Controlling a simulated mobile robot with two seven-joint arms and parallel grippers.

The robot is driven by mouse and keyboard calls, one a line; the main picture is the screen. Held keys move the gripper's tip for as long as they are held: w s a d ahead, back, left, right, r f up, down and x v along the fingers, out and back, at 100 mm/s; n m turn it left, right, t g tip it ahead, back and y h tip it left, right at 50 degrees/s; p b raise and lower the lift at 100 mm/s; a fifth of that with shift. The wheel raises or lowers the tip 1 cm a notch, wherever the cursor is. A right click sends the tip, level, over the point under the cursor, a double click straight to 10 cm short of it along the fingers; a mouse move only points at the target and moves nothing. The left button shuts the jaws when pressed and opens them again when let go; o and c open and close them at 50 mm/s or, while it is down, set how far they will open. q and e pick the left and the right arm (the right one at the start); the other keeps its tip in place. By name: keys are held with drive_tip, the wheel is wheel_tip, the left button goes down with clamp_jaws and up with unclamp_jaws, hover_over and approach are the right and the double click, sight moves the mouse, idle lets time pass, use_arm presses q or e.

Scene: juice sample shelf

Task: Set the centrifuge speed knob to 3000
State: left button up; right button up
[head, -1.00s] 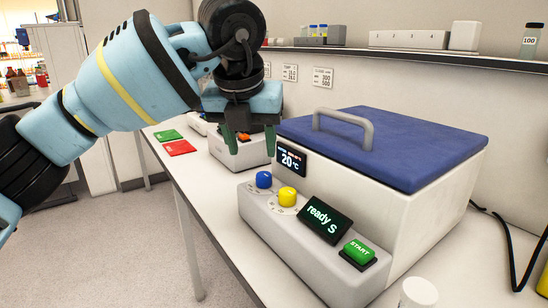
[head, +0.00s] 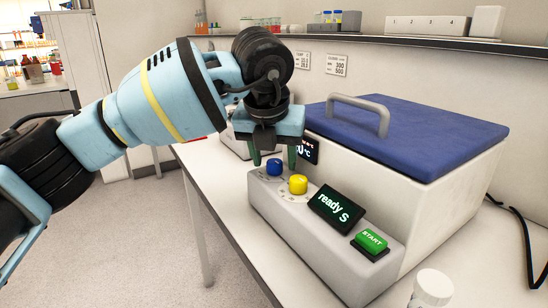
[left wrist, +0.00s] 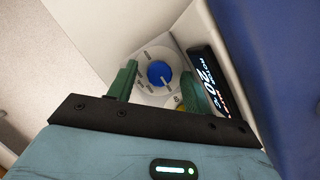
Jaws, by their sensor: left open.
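The white centrifuge (head: 455,190) with a blue lid (head: 420,130) stands on the bench. Its sloped front panel carries a blue knob (head: 274,167), a yellow knob (head: 298,185), a display reading "ready S" (head: 336,206) and a green START button (head: 371,241). The knob scale markings are too small to read. My left gripper (head: 274,157) is open and points down over the blue knob. In the left wrist view the blue knob (left wrist: 158,73), with a pale pointer line, lies between the green fingers. The yellow knob is mostly hidden there. My right gripper is not in view.
A temperature display (head: 308,150) is partly covered by my left gripper. The lid handle (head: 358,108) rises to the right of my arm. A white-capped jar (head: 432,287) stands at the front. A shelf (head: 430,58) runs along the wall.

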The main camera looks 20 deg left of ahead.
use_arm(q)
drive_tip(key=shift+w+f, duration=0.1)
drive_tip(key=shift+f, duration=0.05)
drive_tip(key=shift+c, duration=0.4)
drive_tip(key=c, duration=0.9)
